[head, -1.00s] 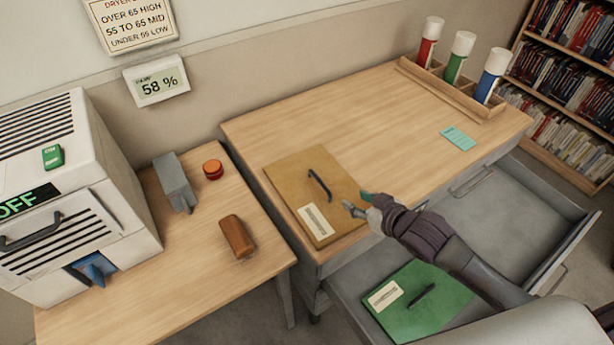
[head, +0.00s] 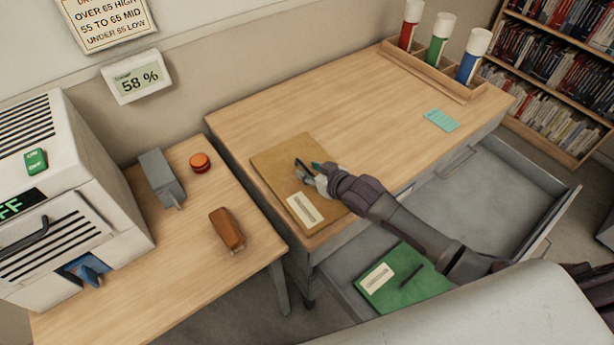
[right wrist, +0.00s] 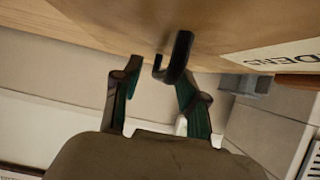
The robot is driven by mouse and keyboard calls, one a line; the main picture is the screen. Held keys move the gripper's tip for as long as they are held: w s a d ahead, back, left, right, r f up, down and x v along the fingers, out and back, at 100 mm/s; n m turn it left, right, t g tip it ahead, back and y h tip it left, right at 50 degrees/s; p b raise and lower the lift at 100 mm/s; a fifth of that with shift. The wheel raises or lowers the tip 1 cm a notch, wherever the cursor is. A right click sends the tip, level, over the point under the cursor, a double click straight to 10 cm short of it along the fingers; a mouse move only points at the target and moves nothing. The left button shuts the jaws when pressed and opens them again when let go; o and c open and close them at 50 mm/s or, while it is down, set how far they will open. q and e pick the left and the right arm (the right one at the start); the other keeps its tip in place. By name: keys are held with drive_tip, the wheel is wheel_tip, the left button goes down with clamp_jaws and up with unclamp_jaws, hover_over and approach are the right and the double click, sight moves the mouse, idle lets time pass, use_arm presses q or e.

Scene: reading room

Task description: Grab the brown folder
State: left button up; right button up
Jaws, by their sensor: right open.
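The brown folder (head: 285,165) lies flat on the left end of the wooden desk, with a white label and a dark handle on top. My right gripper (head: 307,168) is over the folder at its handle, which it partly hides in the head view. In the right wrist view the folder (right wrist: 215,25) fills the top. Its dark handle (right wrist: 178,58) stands close to the open fingers (right wrist: 150,85), nearer the right finger. I cannot tell whether they touch. My left gripper is not in view.
An open grey drawer (head: 455,200) below the desk (head: 350,95) holds a green folder (head: 400,285). A rack (head: 435,75) with three colored tubes stands at the desk's back right. A side table (head: 130,285) bears a white machine (head: 75,200), a grey block, a red button and a brown-handled object.

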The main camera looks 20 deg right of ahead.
drive_tip(key=shift+x, duration=0.95)
drive_tip(key=shift+s, duration=0.1)
drive_tip(key=shift+c, duration=0.3)
clamp_jaws()
drive_tip(key=shift+r, duration=0.15)
